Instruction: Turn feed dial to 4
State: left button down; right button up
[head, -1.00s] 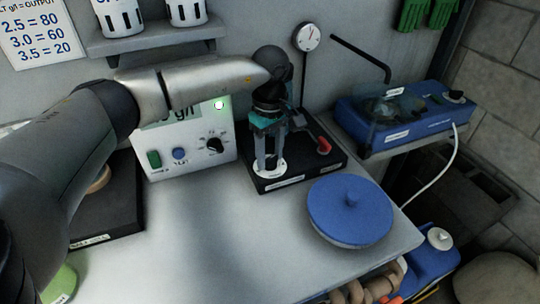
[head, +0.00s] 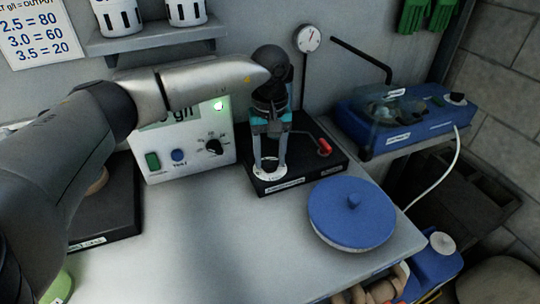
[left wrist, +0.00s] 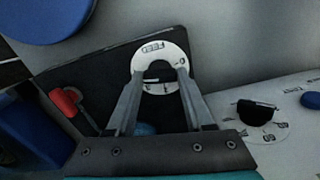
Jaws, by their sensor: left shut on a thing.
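The feed dial (head: 270,176) is a white disc with dark markings on the front of a black base (head: 300,181). My left gripper (head: 269,168) points down at it, its two grey fingers closed on the dial's knob. In the left wrist view the dial (left wrist: 177,52) shows as a white ring with a label beyond the fingertips (left wrist: 158,76). The fingers hide most of the knob, and I cannot read its setting.
A red-handled valve (head: 324,147) sits on the same base, right of the dial. A white meter box (head: 190,165) with a black knob stands to the left. A round blue lid (head: 335,215) lies in front. The bench middle is clear.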

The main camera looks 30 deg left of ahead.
aim_at(270, 160)
pick_arm(q)
jog(key=shift+r, duration=0.1)
jog(key=shift+c, duration=1.4)
grip_release()
notch_tip(270, 160, up, 15)
jog(key=p, duration=0.2)
